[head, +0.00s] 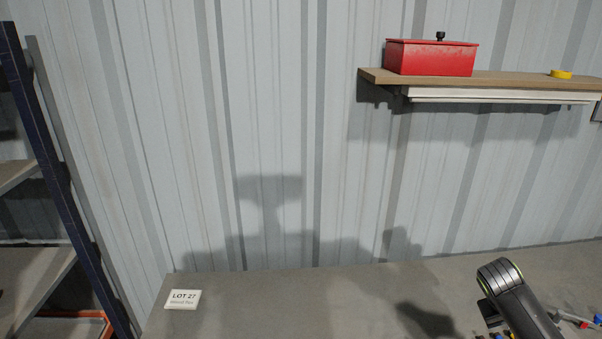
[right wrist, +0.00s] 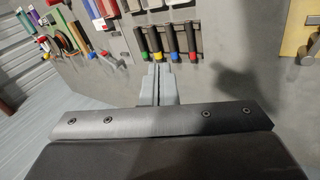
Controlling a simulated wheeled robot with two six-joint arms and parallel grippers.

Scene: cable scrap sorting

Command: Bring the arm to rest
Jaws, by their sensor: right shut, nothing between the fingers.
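My right gripper (right wrist: 158,68) shows in the right wrist view with its two grey fingers together and nothing between them. It is over the grey worktop, just below a row of dark cable pieces (right wrist: 168,38) with coloured ends. In the head view, part of my right arm (head: 515,300) comes in at the bottom right, above the right part of the worktop (head: 300,300). The right fingers are not visible there. My left arm and left gripper are in neither view.
Loose coloured pieces (head: 575,320) lie at the worktop's right; more cable scraps (right wrist: 65,35) lie upper left in the wrist view. A LOT 27 card (head: 183,299) lies at the left. A wall shelf (head: 510,81) holds a red box (head: 430,59) and yellow roll (head: 561,74). The worktop's middle is clear.

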